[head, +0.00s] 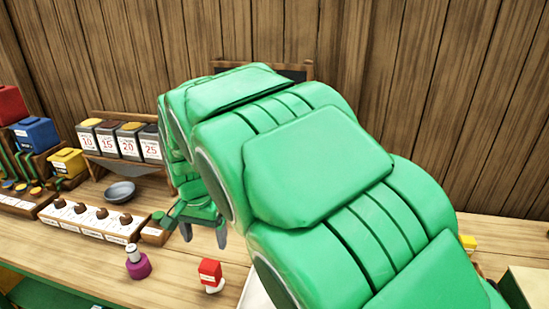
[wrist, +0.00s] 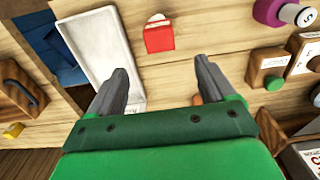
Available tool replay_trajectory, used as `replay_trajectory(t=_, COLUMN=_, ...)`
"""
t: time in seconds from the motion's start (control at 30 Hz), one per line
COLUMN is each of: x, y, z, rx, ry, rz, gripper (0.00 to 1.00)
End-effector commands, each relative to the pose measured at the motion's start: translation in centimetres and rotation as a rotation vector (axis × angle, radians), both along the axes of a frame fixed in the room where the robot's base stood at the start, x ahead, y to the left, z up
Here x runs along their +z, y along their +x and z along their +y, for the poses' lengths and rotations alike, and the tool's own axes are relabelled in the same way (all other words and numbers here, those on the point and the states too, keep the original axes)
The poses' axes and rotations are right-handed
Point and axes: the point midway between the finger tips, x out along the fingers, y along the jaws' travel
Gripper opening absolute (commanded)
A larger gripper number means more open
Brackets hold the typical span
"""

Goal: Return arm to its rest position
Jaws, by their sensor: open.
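My green arm (head: 320,170) fills the middle and right of the head view and hides much of the counter and wall behind it. My gripper (head: 204,235) hangs over the wooden counter (head: 185,255) with its grey fingers apart. In the wrist view my gripper (wrist: 162,72) is open, and nothing shows between its fingers. A red block-like item with a white base (head: 210,272) stands on the counter below and nearer than the gripper. It also shows beyond the fingertips in the wrist view (wrist: 159,38), apart from them.
A purple weight-like item (head: 138,266) stands left of the red one. A grey bowl (head: 119,192), a labelled rack (head: 95,222) and several numbered bins (head: 128,143) are at the left. A white tray (wrist: 88,45) lies beside the left finger. A plank wall closes the back.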

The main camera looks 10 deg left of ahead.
Motion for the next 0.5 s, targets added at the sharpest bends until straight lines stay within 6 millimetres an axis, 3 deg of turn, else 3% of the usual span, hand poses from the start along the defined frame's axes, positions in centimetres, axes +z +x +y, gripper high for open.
replay_trajectory(t=0.17, x=0.6, y=0.6, z=-2.3, rx=-0.012, ry=-0.003, rz=0.001, gripper=0.83)
replay_trajectory(t=0.5, x=3.2, y=1.0, z=-14.6, rx=-0.058, ry=-0.019, rz=0.024, gripper=0.83)
